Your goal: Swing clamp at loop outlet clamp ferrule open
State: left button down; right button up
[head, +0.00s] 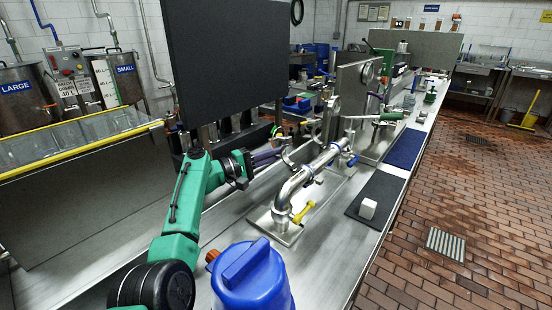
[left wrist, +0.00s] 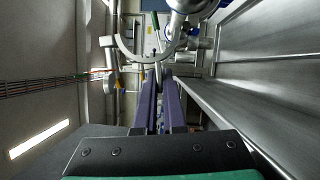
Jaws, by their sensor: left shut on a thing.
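The silver clamp (head: 287,153) shows as a curved half-ring beside the steel loop pipe (head: 292,187). In the left wrist view the clamp (left wrist: 128,50) is a wide arc, its inner side apart from the round pipe end (left wrist: 187,8) at the upper right. My left gripper (head: 270,155) reaches in from the left, its purple fingers close together. In the left wrist view the left gripper (left wrist: 158,80) is shut on a thin part at the clamp's lower edge. The exact contact is partly hidden by the fingers. My right gripper is not in view.
A large dark panel (head: 225,60) stands behind the left arm. A blue-topped vessel (head: 250,280) is close in front. A yellow valve handle (head: 303,212) sits by the pipe's base. A white block (head: 368,208) rests on a dark mat (head: 385,190) to the right.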

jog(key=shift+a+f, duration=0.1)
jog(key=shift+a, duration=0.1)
pick_arm(q)
jog(key=c, duration=1)
grip_release()
jog(key=shift+d, duration=0.1)
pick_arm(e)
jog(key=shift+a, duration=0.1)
pick_arm(q)
jog(key=p+v, duration=0.4)
jog(key=p, duration=0.1)
jog(key=p+v, duration=0.2)
jog(key=shift+r, duration=0.4)
jog(key=f+p+v, duration=0.1)
jog(key=p+v, duration=0.2)
jog(key=v, duration=0.5)
jog(key=shift+a, duration=0.3)
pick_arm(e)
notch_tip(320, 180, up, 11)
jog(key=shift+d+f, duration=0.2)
pick_arm(q)
jog(key=shift+f, duration=0.1)
